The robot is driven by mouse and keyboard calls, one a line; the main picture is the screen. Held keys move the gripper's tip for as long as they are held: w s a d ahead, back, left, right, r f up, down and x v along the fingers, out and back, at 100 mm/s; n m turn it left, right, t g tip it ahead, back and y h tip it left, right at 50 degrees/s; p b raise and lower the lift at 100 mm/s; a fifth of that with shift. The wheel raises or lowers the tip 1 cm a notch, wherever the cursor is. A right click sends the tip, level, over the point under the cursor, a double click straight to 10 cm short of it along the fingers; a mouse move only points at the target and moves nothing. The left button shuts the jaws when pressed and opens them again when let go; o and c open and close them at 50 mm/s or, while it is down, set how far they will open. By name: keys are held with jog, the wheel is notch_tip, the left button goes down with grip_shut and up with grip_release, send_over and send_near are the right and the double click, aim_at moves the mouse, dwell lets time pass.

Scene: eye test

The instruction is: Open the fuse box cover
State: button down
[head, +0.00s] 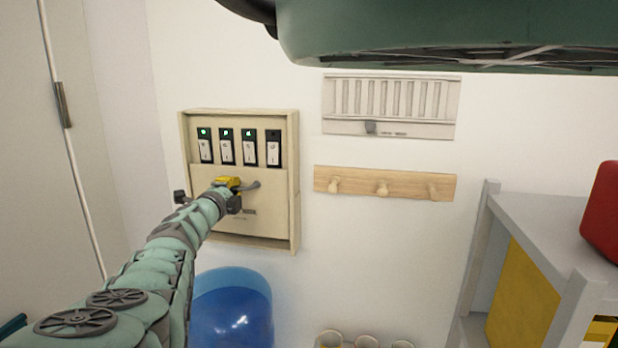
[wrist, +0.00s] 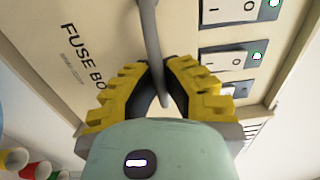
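The cream fuse box (head: 295,180) is mounted on the wall left of centre in the head view. Its plain front cover (head: 270,222) is flat across the lower part, below a row of switches (head: 227,148). A grey handle (head: 252,185) sticks out from the cover. My gripper (head: 232,184) is at this handle, with part of the cover hidden behind it. In the wrist view, the yellow fingers (wrist: 163,67) close in on both sides of the handle bar (wrist: 150,30), which runs between the fingertips. The cover, lettered "FUSE BO", also shows there (wrist: 112,48).
A vent panel (head: 390,105) and a wooden peg rail (head: 405,185) are on the wall to the right. A blue bin (head: 232,310) stands below the box. A grey shelf (head: 540,235) with a red object (head: 602,210) is at right. Several cups (head: 365,341) stand low down.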

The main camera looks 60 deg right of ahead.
notch_tip(320, 180, down, 4)
jog(key=shift+f+b, duration=0.1)
jog(key=shift+b, duration=1.1)
jog(key=c, duration=1)
grip_release()
jog(key=shift+c, duration=0.2)
